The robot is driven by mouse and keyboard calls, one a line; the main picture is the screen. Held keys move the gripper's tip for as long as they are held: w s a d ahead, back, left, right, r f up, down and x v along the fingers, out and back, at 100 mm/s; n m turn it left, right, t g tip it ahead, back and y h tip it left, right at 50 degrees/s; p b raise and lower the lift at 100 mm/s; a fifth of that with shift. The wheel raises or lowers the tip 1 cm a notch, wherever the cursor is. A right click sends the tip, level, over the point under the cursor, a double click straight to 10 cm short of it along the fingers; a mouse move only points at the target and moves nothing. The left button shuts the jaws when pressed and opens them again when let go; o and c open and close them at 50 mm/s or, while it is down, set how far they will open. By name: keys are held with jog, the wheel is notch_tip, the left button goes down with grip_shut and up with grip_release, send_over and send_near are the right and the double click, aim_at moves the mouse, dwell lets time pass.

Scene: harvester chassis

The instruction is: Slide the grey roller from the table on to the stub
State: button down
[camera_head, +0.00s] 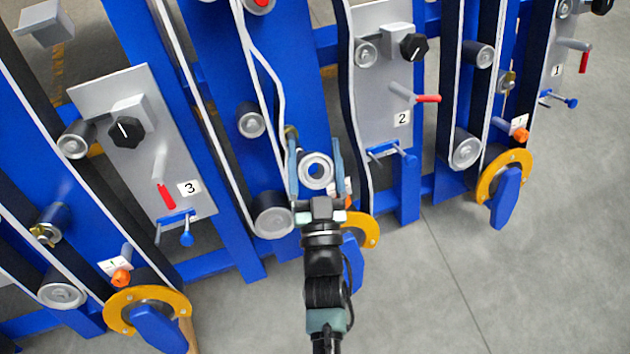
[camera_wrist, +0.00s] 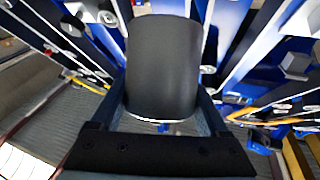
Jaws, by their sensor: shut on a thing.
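My gripper (camera_head: 315,146) is shut on the grey roller (camera_head: 317,170), with one finger on each side of it. In the head view the roller's ring-shaped end face with its centre hole shows between the fingers. In the wrist view the roller (camera_wrist: 162,68) is a dark grey cylinder filling the space between the fingers. A small brass-coloured part (camera_head: 291,132) shows on the blue frame by the left fingertip, partly hidden. It may be the stub, but I cannot tell surely. The table cannot be made out.
Blue uprights (camera_head: 215,60) with belts and fixed rollers (camera_head: 252,123) stand close around my gripper. A lower roller (camera_head: 273,221) is just left of it, and a yellow wheel (camera_head: 368,230) just right. Panel 2 (camera_head: 383,110) has a red-tipped lever. Grey floor (camera_head: 530,270) is clear at right.

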aim_at(316, 175)
jog(key=f+t+b, duration=0.1)
jog(key=f+b, duration=0.1)
jog(key=b, duration=0.2)
jog(key=w+f+t+y+b, duration=0.1)
jog(key=f+b, duration=0.1)
jog(key=b, duration=0.3)
jog(key=shift+w+f+t, duration=0.1)
jog(key=shift+f+t, duration=0.2)
jog(key=shift+t, duration=0.1)
notch_tip(316, 175, down, 3)
jog(key=t+y+b, duration=0.1)
jog(key=t+b, duration=0.1)
jog(key=b, duration=0.8)
jog(key=shift+f+t, duration=0.15)
jog(key=shift+t, duration=0.25)
jog(key=shift+w+a+f+b, duration=0.2)
jog(key=shift+w+f+b, duration=0.2)
jog(key=shift+w+b, duration=0.25)
jog(key=shift+w+a+f+b, duration=0.2)
jog(key=shift+w+f+b, duration=0.2)
jog(key=shift+w+b, duration=0.3)
jog(key=shift+w+a+f+b, duration=0.2)
jog(key=shift+w+f+b, duration=0.25)
jog(key=shift+b, duration=0.3)
